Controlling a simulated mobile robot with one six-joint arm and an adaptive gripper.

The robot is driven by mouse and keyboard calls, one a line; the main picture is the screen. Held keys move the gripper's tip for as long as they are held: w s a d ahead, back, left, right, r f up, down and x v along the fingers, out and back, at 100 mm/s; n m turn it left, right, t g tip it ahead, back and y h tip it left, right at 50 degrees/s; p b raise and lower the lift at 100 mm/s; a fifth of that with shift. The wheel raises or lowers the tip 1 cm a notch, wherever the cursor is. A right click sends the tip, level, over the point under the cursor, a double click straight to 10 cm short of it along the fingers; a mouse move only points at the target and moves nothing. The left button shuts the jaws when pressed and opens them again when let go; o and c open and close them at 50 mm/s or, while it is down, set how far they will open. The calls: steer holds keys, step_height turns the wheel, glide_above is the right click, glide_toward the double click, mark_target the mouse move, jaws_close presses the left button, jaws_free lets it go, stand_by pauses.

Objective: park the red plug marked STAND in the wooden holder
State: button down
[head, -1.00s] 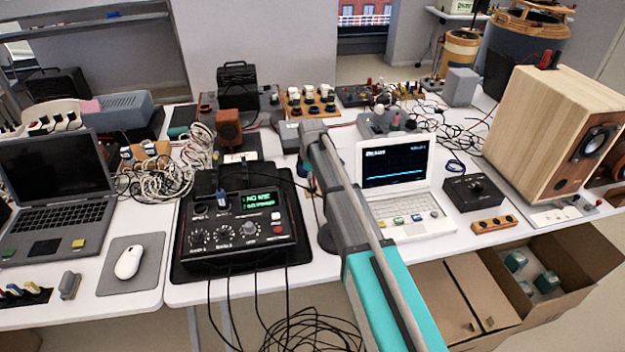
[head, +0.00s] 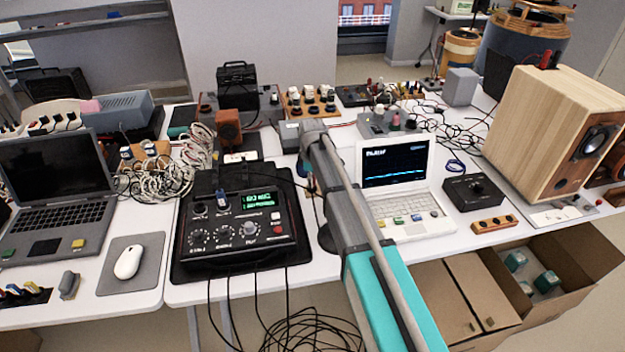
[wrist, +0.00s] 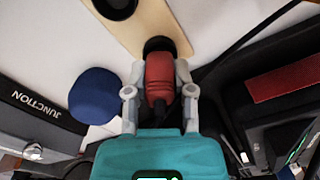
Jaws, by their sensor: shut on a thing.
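The red plug (wrist: 159,78) is between the fingers of my gripper (wrist: 160,95) in the wrist view. Its black end points at the wooden holder (wrist: 178,30), a pale wooden strip on the white table. The black end meets or overlaps the strip; I cannot tell whether it sits in a hole. A dark round opening (wrist: 117,5) shows farther along the strip. No STAND marking is readable on the plug. In the head view my arm hides the gripper's grasp, the plug and this holder.
A blue round object (wrist: 94,95) and a grey box marked JUNCTION (wrist: 35,105) lie left of the gripper. A black cable (wrist: 250,35) runs close on the right. The black mixer (head: 240,225), on its dark mat, and the white laptop (head: 405,195) flank my arm.

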steer(key=shift+f, duration=0.25)
stand_by(0.4)
steer(key=shift+c, duration=1.9)
jaws_free()
steer(key=shift+r, duration=0.1)
